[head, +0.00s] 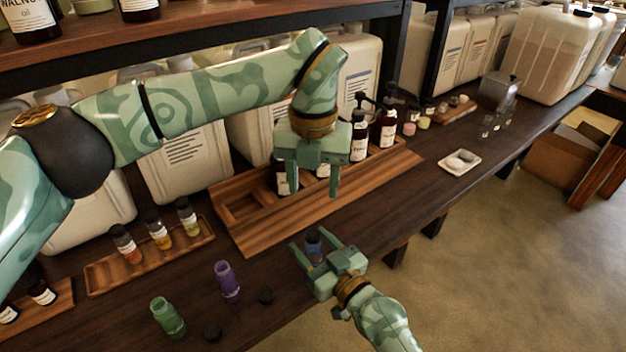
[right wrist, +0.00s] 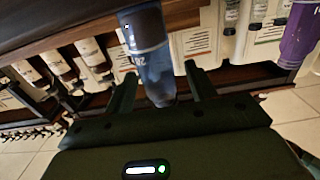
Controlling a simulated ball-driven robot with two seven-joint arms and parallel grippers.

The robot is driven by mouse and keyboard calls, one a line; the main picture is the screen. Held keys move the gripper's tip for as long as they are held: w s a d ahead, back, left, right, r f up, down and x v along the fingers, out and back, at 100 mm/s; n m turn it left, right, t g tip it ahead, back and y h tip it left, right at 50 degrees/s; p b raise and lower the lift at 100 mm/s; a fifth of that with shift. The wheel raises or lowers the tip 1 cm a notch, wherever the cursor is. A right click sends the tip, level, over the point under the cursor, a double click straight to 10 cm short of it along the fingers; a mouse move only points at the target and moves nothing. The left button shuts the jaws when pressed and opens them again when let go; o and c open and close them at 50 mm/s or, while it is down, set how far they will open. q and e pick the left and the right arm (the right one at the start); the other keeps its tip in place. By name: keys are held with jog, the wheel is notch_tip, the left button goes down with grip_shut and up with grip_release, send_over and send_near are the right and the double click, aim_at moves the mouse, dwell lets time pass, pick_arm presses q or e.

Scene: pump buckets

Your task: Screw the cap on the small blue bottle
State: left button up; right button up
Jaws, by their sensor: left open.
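The small blue bottle (head: 313,243) stands near the front edge of the dark bench. It also shows in the right wrist view (right wrist: 153,62), between the fingers. My right gripper (head: 309,240) has its fingers on either side of it, with visible gaps, so it looks open. My left gripper (head: 307,182) is open, fingers down, above the wooden tray and behind the blue bottle. Two dark caps lie on the bench: one (head: 265,296) beside the purple bottle, one (head: 212,332) beside the green bottle. I cannot tell which cap belongs to the blue bottle.
An uncapped purple bottle (head: 227,282) and green bottle (head: 167,317) stand at the front left. A compartmented wooden tray (head: 255,235) holds labelled bottles behind my left gripper. A smaller tray (head: 112,275) holds capped vials. Bare bench lies right of the blue bottle.

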pick_arm(q)
jog(key=f+b, duration=0.2)
jog(key=f, duration=0.1)
jog(key=shift+w, duration=0.2)
pick_arm(e)
jog(key=v, duration=1.6)
jog(key=shift+s, duration=0.2)
